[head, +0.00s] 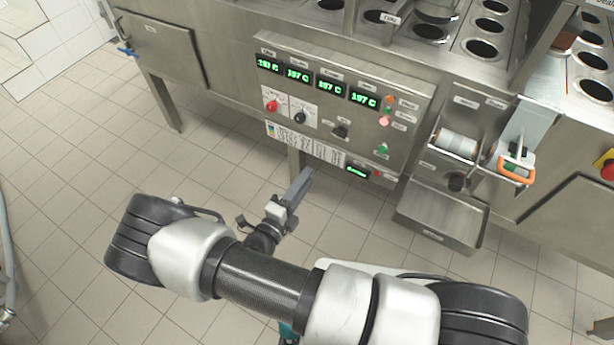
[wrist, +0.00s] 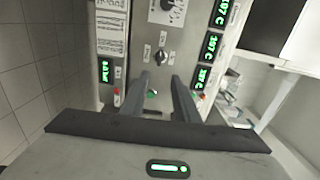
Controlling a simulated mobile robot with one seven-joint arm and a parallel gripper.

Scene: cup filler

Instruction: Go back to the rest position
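My gripper (head: 297,187) is in front of the machine's control panel (head: 322,98), below its middle in the head view, with the tiled floor behind it. In the wrist view my gripper (wrist: 160,88) shows two dark fingers that stand apart, with the panel visible between them. It is open, and nothing shows between the fingers. The fingers point towards the panel. A green button (wrist: 152,93) shows between them in the wrist view. I cannot tell the exact distance from the fingertips to the panel.
The steel machine has round cup holes (head: 482,48) on top. A blue-handled valve (head: 127,51) is at the upper left.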

